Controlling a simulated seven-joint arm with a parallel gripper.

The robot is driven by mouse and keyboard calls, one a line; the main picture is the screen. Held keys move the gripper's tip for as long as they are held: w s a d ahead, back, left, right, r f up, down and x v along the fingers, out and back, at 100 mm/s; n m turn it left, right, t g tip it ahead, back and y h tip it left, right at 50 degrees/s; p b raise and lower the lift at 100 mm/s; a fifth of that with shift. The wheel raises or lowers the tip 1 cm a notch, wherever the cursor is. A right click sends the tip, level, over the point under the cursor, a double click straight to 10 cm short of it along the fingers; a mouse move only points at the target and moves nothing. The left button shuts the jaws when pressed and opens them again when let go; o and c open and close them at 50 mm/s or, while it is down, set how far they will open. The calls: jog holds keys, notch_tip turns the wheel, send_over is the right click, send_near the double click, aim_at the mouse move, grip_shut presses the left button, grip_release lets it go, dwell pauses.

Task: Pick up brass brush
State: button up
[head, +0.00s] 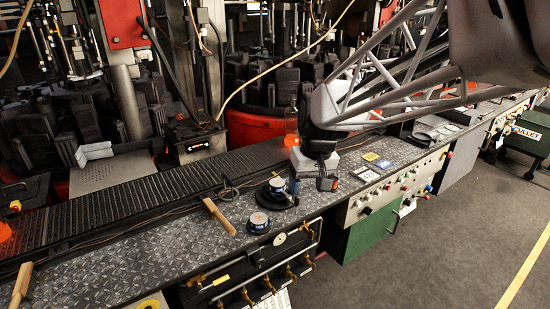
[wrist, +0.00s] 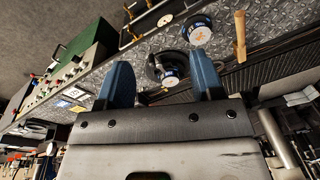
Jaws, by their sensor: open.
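A wooden-handled tool (head: 219,216), which looks like a brush, lies on the diamond-plate ledge left of the round tins. It also shows in the wrist view (wrist: 240,36) at the upper right. A second wooden-handled piece (head: 20,286) lies at the far left; I cannot tell from the bristles which is the brass brush. My gripper (head: 311,186) is above the ledge, right of the tins and apart from the brush. In the wrist view its blue fingers (wrist: 161,64) are spread with nothing held between them.
A round tin (head: 259,222) stands near the ledge's front edge, and another (head: 276,186) sits by a dark round object closer to my gripper. A black ribbed conveyor (head: 130,190) runs behind the ledge. Brass valves (head: 268,284) line the front below. Number plates (head: 366,175) lie to the right.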

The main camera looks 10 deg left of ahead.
jog(key=w+a+f+n+g, duration=0.1)
jog(key=w+a+f, duration=0.15)
jog(key=a, duration=0.45)
jog(key=w+a+f+n, duration=0.1)
jog(key=w+a+f, duration=0.15)
jog(key=a, duration=0.35)
jog(key=n+g, duration=0.1)
jog(key=n, duration=0.1)
send_over(217, 211)
notch_tip(217, 211, down, 7)
jog(key=shift+w+d, duration=0.3)
jog(key=shift+d, duration=0.15)
jog(key=shift+s+a+f, duration=0.15)
jog(key=shift+f, duration=1.1)
jog(key=shift+s+a+f, duration=0.1)
jog(key=shift+a+f, duration=0.1)
jog(key=shift+f, duration=1.1)
jog(key=shift+s+a+f, duration=0.1)
jog(key=shift+a+f, duration=0.05)
jog(key=shift+f, duration=1.15)
